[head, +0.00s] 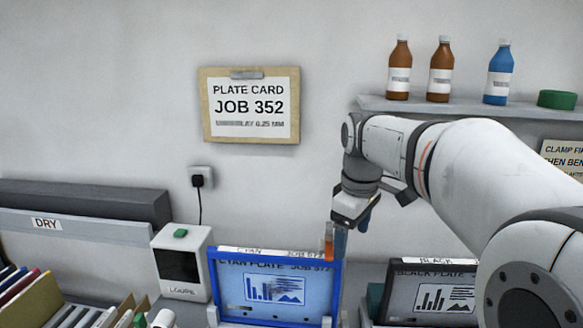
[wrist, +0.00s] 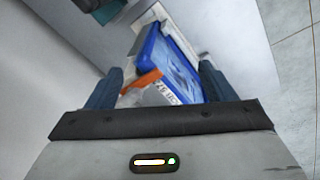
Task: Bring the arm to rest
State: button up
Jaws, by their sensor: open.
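My white and grey arm reaches in from the right in the head view. My gripper (head: 353,230) is at its end, pointing down, above the top right corner of the blue-framed cyan plate (head: 335,290). In the wrist view my gripper (wrist: 157,80) has its two blue-grey fingers spread, with nothing held between them. Beyond them show the blue frame (wrist: 150,48) and an orange piece (wrist: 141,82) near the left finger. The orange piece (head: 328,240) stands at the frame's top right corner in the head view. I cannot tell whether a finger touches it.
A black-framed plate (head: 440,295) stands to the right. A white loupe unit (head: 182,265) stands to the left, beside the DRY rack (head: 90,225). A wall shelf (head: 420,106) with bottles is behind my arm. A card (head: 250,105) hangs on the wall.

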jog(key=s+d+f+m+t+b, duration=0.1)
jog(key=s+f+m, duration=0.4)
jog(key=s+f, duration=0.2)
jog(key=s+d+f+m+t+b, duration=0.1)
jog(key=s+f+m, duration=0.4)
jog(key=s, duration=0.7)
jog(key=shift+f, duration=0.95)
